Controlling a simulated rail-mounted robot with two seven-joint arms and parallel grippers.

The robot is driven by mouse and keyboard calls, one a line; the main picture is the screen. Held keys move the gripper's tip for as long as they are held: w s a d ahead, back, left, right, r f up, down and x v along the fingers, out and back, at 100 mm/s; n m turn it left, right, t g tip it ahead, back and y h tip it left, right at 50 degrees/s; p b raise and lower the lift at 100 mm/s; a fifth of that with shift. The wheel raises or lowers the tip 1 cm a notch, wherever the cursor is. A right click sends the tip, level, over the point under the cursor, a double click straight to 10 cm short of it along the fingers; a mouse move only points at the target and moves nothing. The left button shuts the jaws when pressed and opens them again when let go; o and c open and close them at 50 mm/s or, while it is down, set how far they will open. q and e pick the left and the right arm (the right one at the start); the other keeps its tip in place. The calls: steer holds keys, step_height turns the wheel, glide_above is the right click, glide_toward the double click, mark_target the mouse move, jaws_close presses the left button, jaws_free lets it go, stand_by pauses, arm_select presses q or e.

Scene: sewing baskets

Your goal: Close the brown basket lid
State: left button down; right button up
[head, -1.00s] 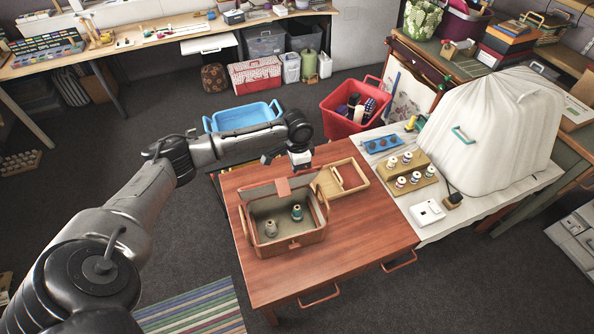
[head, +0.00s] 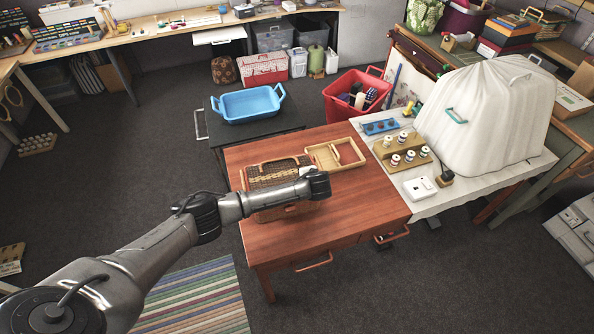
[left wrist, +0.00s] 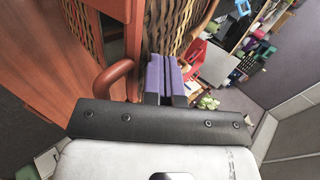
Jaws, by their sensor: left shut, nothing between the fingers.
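The brown woven basket (head: 262,213) stands on the red-brown table in the head view. Its lid (head: 262,177) now lies over the opening, and the inside no longer shows. My left forearm and wrist cross in front of it, so I cannot tell whether the lid is fully seated. Woven brown wicker (left wrist: 187,22) also shows close up in the left wrist view. My left gripper (left wrist: 166,76) has purple fingers pressed together with nothing between them, close to the wicker; contact cannot be judged. My wrist hides the fingers in the head view. My right gripper is not in view.
A shallow wooden tray (head: 322,155) sits right behind the basket on the table (head: 370,200). Thread spools on a wooden stand (head: 405,153) and a white covered bulk (head: 490,120) are to the right. A blue tub (head: 250,117) stands behind. The table's front right is clear.

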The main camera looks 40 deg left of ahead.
arm_select(q)
steer(key=f, duration=0.2)
steer(key=d+f, duration=0.1)
steer(key=f, duration=0.1)
steer(key=shift+s+f+b, duration=0.1)
steer(key=shift+s+b, duration=0.2)
steer(key=shift+b, duration=0.05)
steer(key=shift+s+f, duration=0.25)
steer(key=shift+f, duration=0.45)
steer(key=r+p, duration=0.1)
steer(key=r, duration=0.1)
steer(key=r+p, duration=0.4)
steer(key=shift+w+d+r, duration=0.1)
steer(key=shift+w, duration=0.2)
steer(key=s+d+r+b, duration=0.2)
steer(key=s+d, duration=0.3)
steer(key=d, duration=0.3)
steer(key=shift+w+d, duration=0.1)
